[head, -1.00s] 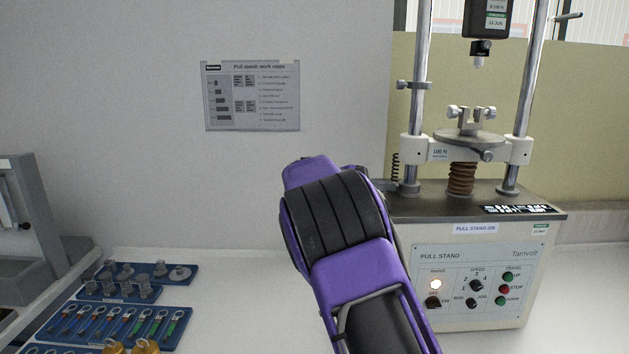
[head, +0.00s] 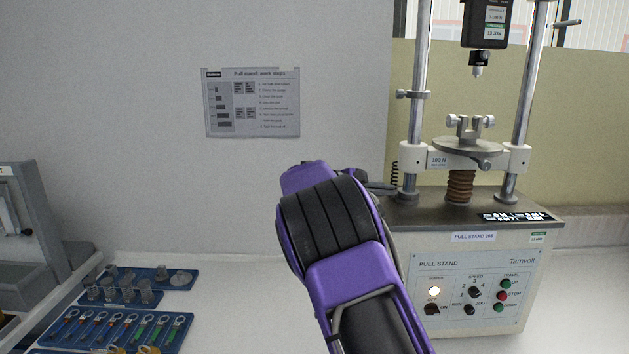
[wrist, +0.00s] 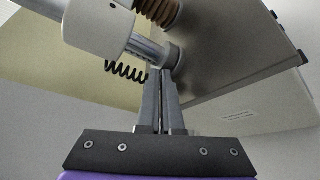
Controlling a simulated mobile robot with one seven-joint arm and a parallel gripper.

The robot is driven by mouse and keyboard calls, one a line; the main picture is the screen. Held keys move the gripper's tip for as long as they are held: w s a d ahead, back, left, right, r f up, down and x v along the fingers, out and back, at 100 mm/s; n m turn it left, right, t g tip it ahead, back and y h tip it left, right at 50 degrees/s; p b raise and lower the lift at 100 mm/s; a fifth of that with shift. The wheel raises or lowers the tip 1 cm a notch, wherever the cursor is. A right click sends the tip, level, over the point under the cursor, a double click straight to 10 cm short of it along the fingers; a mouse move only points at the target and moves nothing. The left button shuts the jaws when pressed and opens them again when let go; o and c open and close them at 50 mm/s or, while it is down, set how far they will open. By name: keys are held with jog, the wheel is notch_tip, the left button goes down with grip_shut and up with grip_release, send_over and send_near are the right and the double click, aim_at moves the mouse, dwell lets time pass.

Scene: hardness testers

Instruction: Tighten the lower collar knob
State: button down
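The pull stand (head: 470,280) is at the right in the head view. The lower collar (wrist: 174,57) is a grey ring low on its left column in the wrist view, below the white crosshead end (wrist: 98,28). My gripper (wrist: 161,72) points at this collar, its two dark fingers almost together with a thin gap. The fingertips reach the collar's side and appear closed on its knob, which they hide. In the head view my purple and black wrist covers most of the fingers; the fingers (head: 378,186) show beside the foot of the left column.
An upper collar (head: 413,94) with a side knob sits higher on the left column. A coiled black cable (wrist: 126,70) hangs close to my fingers. The stand's top plate (wrist: 235,45) lies beside them. Blue trays (head: 125,328) with small parts are at lower left.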

jog(key=shift+w, duration=0.15)
jog(key=shift+s+r, duration=0.25)
jog(key=shift+r, duration=0.05)
dwell(0.5)
jog(key=a, duration=0.6)
